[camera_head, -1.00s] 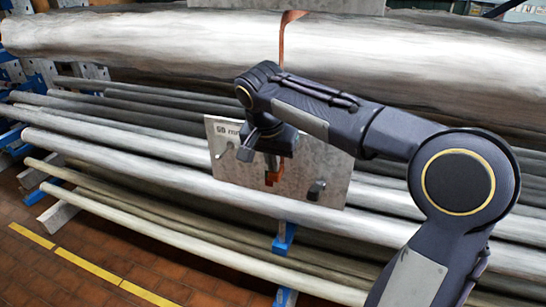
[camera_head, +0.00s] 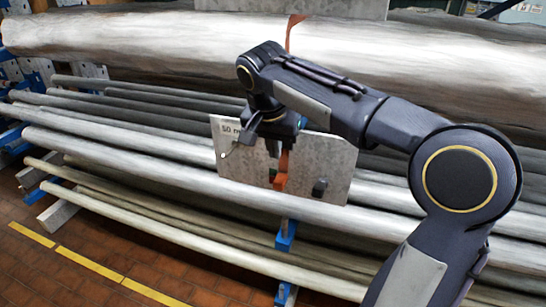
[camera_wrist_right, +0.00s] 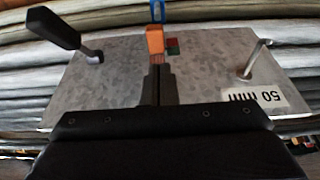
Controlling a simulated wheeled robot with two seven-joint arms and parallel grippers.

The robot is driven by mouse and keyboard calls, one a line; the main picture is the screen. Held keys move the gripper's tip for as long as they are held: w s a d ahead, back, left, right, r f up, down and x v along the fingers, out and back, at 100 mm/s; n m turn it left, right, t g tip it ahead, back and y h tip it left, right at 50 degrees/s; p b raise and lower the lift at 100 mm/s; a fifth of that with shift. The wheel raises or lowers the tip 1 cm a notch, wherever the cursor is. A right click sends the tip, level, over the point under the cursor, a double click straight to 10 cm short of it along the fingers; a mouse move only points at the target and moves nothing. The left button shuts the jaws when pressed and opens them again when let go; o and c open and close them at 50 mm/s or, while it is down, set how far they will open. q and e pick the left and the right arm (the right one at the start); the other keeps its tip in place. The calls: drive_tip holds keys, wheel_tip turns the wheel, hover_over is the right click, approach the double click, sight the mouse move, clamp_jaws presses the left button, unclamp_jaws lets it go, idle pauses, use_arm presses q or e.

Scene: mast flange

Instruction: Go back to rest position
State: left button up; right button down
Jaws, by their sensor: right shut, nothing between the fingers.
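A grey metal plate (camera_head: 335,165) marked "50 mm" stands in front of the stacked poles; it also shows upside down in the right wrist view (camera_wrist_right: 115,85). A black-ended handle (camera_wrist_right: 55,28) and a bent metal pin (camera_wrist_right: 256,58) are on the plate. An orange piece (camera_head: 282,175) hangs in front of its middle and also shows in the right wrist view (camera_wrist_right: 155,40). My right gripper (camera_head: 272,148) is shut and empty, in front of the plate's upper part; its dark fingers show in the wrist view (camera_wrist_right: 158,84). My left gripper is not in view.
Long grey poles (camera_head: 130,150) lie stacked on a rack with blue supports (camera_head: 285,238). A thick pale log (camera_head: 150,45) lies above. Tiled floor (camera_head: 60,275) with a yellow line is clear at lower left.

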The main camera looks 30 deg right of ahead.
drive_tip(key=d+v, duration=0.1)
drive_tip(key=v, duration=0.5)
drive_tip(key=s+a+f+n+t+y, duration=0.1)
drive_tip(key=s+a+f+n+y, duration=0.2)
drive_tip(key=s+f, duration=0.6)
drive_tip(key=s+a+f+n+t+y, duration=0.2)
drive_tip(key=s+a+f+n+y, duration=0.1)
drive_tip(key=s+f, duration=0.7)
drive_tip(key=shift+s+a+n, duration=0.8)
drive_tip(key=shift+s+n, duration=0.3)
drive_tip(key=shift+s, duration=0.1)
drive_tip(key=shift+f, duration=0.2)
